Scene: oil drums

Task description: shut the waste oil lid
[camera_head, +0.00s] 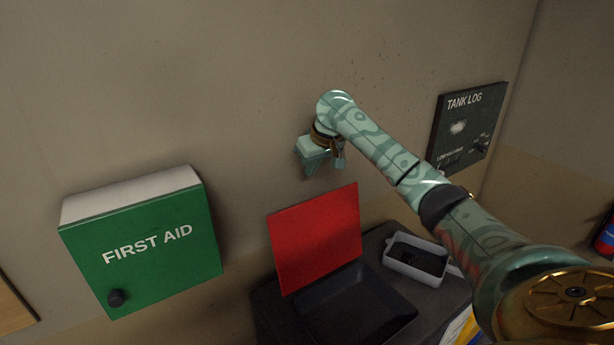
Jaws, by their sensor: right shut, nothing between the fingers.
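A red lid (316,238) stands upright, open, at the back edge of a dark square tray-like opening (354,310) on top of a dark cabinet. No lettering shows on the lid's visible face. My right arm reaches in from the right, and my right gripper (311,164) is shut and empty. In the picture it is just above the lid's top edge, close to the wall; I see no contact with the lid. My left gripper is out of view.
A green first aid box (142,252) juts from the wall at the left. A grey bin (419,258) sits on the dark cabinet (377,242) right of the lid. A tank log board (467,128) hangs on the wall at the right. A red object (606,238) shows at the far right edge.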

